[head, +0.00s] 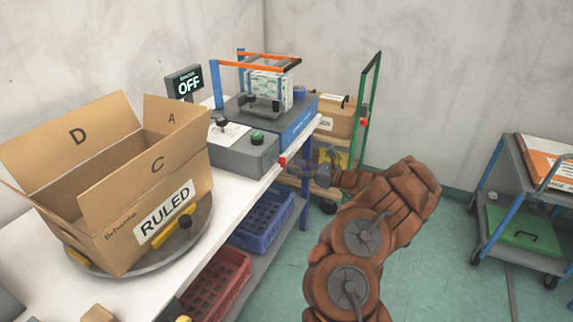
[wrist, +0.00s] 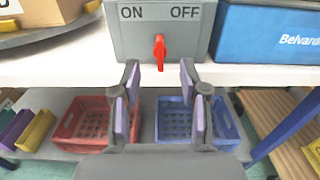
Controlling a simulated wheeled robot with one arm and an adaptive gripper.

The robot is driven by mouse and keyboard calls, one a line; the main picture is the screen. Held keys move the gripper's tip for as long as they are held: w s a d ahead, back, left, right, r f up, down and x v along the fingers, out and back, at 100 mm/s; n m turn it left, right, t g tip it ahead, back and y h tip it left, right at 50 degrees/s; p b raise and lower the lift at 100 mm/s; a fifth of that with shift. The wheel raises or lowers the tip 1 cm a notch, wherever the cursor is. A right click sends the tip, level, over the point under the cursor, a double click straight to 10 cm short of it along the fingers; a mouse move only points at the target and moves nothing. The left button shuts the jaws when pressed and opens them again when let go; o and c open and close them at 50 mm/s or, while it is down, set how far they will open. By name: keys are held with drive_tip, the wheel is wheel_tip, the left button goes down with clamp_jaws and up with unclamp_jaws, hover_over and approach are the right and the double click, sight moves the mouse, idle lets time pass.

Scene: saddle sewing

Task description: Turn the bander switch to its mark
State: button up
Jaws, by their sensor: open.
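The bander switch (wrist: 160,52) is a red lever on the front of a grey control box (wrist: 125,36), below the labels ON and OFF. It stands about upright; I cannot tell exactly which label it favours. In the head view the red switch (head: 283,162) shows at the right end of the grey box. My gripper (wrist: 160,80) is open and empty, its two purple-padded fingers either side of the switch's line and apart from it. In the head view my gripper (head: 312,173) is in front of the box. A display (head: 188,84) reads OFF.
The white table (head: 235,185) carries an open carton (head: 120,238) on a turntable (head: 190,240) and the blue bander (head: 297,128). Below the tabletop are a red crate (wrist: 92,125) and a blue crate (wrist: 192,125). A grey cart (head: 540,190) stands at the right.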

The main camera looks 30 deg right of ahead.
drive_tip(key=v, duration=0.6)
drive_tip(key=shift+s+d, duration=0.15)
drive_tip(key=shift+s, duration=0.15)
